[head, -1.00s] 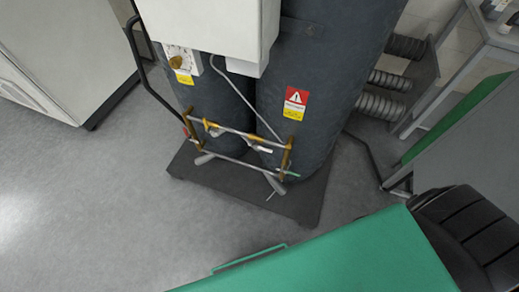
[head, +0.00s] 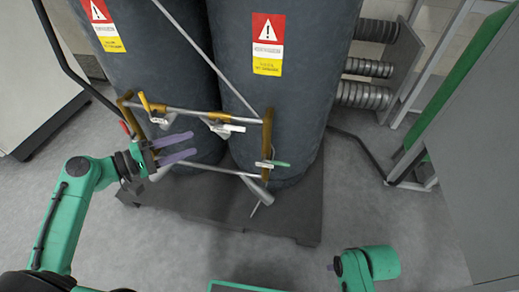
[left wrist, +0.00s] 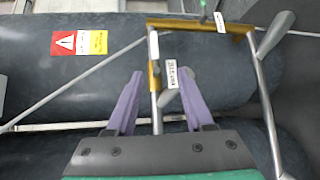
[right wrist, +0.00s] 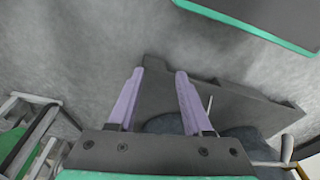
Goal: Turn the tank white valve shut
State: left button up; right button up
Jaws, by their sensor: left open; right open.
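The white valve (head: 222,127) sits mid-way along the upper pipe of the frame in front of the two dark tanks. In the left wrist view a white-tagged valve (left wrist: 172,76) shows on the pipe, between the fingertips in the picture. My left gripper (head: 187,146) is open and empty, left of and slightly below the white valve in the head view, apart from it. The left wrist view shows its purple fingers (left wrist: 160,76) spread. My right gripper (right wrist: 162,72) is open and empty, pointing at the floor and the pallet edge; its fingers are mostly hidden in the head view.
A yellow-handled valve (head: 150,106) and a green-handled valve (head: 273,164) sit on the same frame. The tanks (head: 285,100) stand on a dark pallet (head: 300,215). Ribbed hoses (head: 365,68) and a grey cabinet (head: 480,140) are at the right. Grey floor (head: 430,235) is open at the lower right.

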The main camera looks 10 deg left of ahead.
aim_at(235, 126)
pick_arm(q)
jog(key=x, duration=0.9)
jog(key=r+x, duration=0.1)
jog(key=x, duration=0.4)
jog(key=shift+d+r, duration=0.1)
jog(key=shift+d, duration=0.5)
grip_shut()
pick_arm(e)
notch_tip(235, 126, up, 3)
jog(key=shift+s+a, duration=0.1)
